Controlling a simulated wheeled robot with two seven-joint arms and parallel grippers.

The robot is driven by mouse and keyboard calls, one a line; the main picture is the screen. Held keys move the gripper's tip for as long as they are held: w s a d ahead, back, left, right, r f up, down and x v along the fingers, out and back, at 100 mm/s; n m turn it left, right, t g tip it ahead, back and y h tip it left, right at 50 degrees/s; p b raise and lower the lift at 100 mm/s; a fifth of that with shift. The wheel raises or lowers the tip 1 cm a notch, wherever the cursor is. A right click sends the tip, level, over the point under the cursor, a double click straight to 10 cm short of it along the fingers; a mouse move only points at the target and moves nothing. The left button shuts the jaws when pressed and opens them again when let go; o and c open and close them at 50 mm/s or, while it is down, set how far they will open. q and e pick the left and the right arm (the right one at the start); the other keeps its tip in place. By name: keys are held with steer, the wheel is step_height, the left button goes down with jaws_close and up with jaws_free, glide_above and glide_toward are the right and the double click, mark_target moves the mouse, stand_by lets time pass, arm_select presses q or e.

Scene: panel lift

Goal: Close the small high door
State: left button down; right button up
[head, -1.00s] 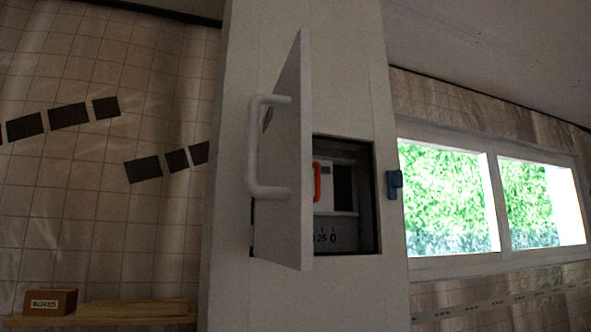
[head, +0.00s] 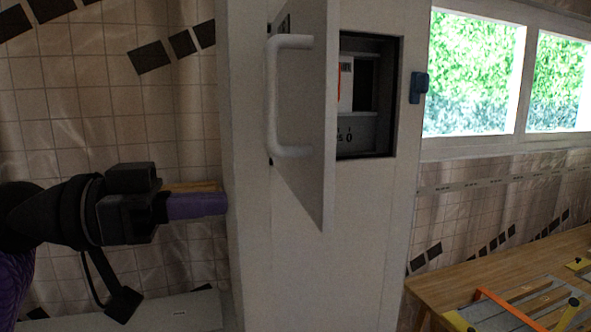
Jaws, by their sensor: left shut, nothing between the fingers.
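The small high door (head: 310,125) is a white panel set in a pale column (head: 370,230). My left gripper (head: 222,204) has purple fingers and is shut and empty. It is left of the column and below the handle, apart from the door in the picture. My right gripper is not in view.
A small blue fitting (head: 418,87) sits on the column right of the recess. A wooden table (head: 450,285) with tools and an orange strip stands at lower right. Windows (head: 475,70) are behind. The space in front of the lower column looks clear.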

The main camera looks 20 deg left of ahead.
mark_target(316, 194)
arm_select(q)
steer(key=p+x, duration=0.4)
steer(key=x, duration=0.4)
steer(key=shift+r, duration=0.2)
steer(key=shift+w+d+f, duration=0.15)
steer(key=shift+w+d, duration=0.15)
steer(key=shift+d, duration=0.05)
